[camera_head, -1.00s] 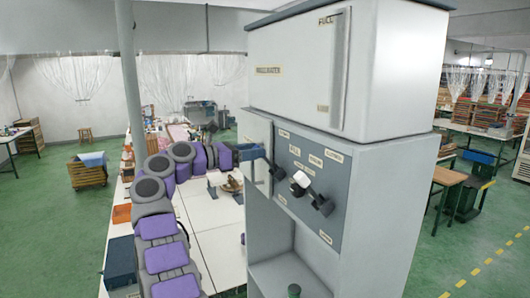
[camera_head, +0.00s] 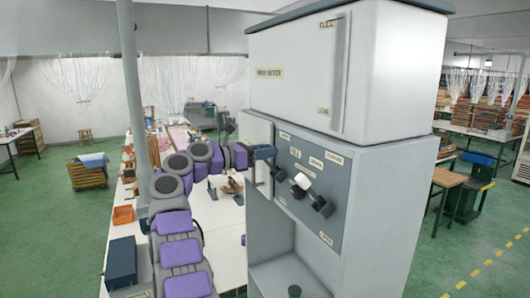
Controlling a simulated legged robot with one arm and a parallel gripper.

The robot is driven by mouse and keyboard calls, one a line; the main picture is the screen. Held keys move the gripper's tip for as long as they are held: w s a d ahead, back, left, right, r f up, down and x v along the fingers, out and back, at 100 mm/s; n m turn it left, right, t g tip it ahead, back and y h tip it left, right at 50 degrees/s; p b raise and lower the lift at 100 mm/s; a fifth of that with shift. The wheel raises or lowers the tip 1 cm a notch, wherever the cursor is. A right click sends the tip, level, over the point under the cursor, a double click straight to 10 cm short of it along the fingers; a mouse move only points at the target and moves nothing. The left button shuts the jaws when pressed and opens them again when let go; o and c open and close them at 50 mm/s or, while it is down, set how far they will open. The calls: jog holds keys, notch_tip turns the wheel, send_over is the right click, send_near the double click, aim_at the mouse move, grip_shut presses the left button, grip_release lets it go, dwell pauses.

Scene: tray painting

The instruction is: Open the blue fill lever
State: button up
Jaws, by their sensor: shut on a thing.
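A tall grey dispenser (camera_head: 270,215) stands in the centre with a dark control panel (camera_head: 335,165). The blue fill lever (camera_head: 264,153) shows as a dark blue handle at the left of the panel, with its dark pivot (camera_head: 278,173) below. A white-tipped lever (camera_head: 302,182) and a black lever (camera_head: 321,204) sit to its right. My arm reaches from the lower left, and my gripper (camera_head: 250,154) is at the blue handle, shut on it. The dispenser's left edge and the arm's end partly hide the fingers, so the exact grip is unclear.
A grey box tank (camera_head: 290,70) tops the dispenser, above the panel. A dark green knob (camera_head: 294,291) shows in the open bay below. White tables (camera_head: 222,232) with small objects run behind my arm. A grey post (camera_head: 131,85) stands at the left.

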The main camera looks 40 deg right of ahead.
grip_shut()
jog(key=shift+w+a, duration=0.1)
